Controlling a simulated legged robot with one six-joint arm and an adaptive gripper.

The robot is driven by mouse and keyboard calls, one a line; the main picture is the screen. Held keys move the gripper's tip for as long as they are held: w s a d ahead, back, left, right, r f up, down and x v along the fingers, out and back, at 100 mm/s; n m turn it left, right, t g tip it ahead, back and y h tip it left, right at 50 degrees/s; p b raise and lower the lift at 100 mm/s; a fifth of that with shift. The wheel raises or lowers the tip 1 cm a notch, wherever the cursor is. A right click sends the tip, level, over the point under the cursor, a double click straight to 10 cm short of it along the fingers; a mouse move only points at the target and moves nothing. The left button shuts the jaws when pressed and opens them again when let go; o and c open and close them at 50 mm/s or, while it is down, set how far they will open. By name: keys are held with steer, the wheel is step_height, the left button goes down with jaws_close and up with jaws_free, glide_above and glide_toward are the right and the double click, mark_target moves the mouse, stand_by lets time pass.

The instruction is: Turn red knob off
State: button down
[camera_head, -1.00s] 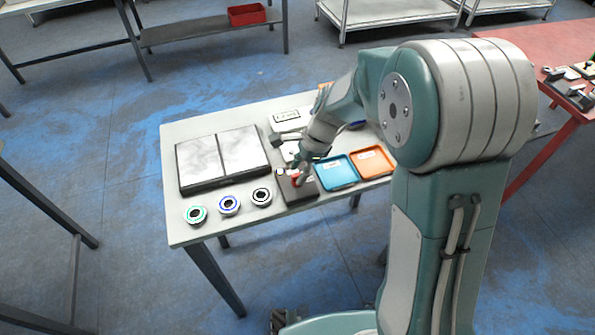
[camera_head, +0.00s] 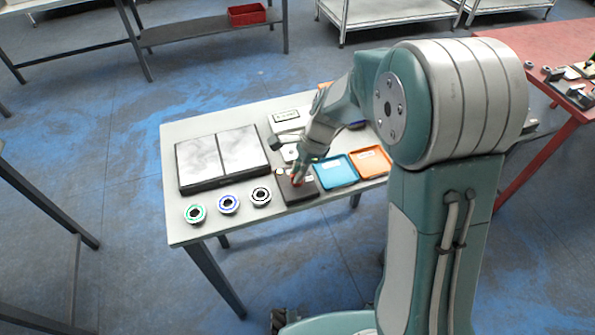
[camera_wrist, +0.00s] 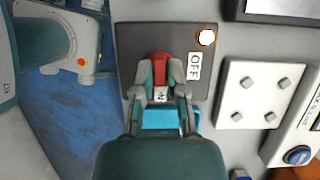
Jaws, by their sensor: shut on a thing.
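The red knob (camera_wrist: 160,62) sits on a dark panel (camera_wrist: 135,40) in the wrist view. My gripper (camera_wrist: 160,74) is shut on the knob, with one finger on each side of it. A white OFF label (camera_wrist: 194,67) is to the right of the knob. A round, bright light (camera_wrist: 206,37) is at the panel's upper right. Another white label (camera_wrist: 160,95) shows between my fingers, partly hidden. In the head view, the panel (camera_head: 304,194) lies near the table's front edge, with my gripper (camera_head: 298,177) over it and the knob mostly covered.
On the table (camera_head: 230,118), a blue tray (camera_head: 336,172) and an orange tray (camera_head: 370,162) lie right of the panel. Several ringed discs (camera_head: 228,204) lie to its left, below a pale two-part slab (camera_head: 221,155). A white plate with grey studs (camera_wrist: 257,95) is beside the panel.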

steer(key=n, duration=0.2)
steer(key=n+g+h, duration=0.1)
steer(key=n, duration=0.1)
steer(key=shift+w+n+g, duration=0.15)
steer(key=shift+n+g, duration=0.15)
steer(key=n+g+h, duration=0.1)
steer(key=n, duration=0.3)
steer(key=shift+a+n, duration=0.1)
steer(key=shift+n, duration=0.2)
steer(key=n+h, duration=0.2)
steer(key=n, duration=0.2)
steer(key=shift+a+n+h, duration=0.1)
steer(key=shift+n+h, duration=0.7)
steer(key=shift+n, duration=1.2)
steer(key=shift+w, duration=0.1)
steer(key=c, duration=0.7)
jaws_free()
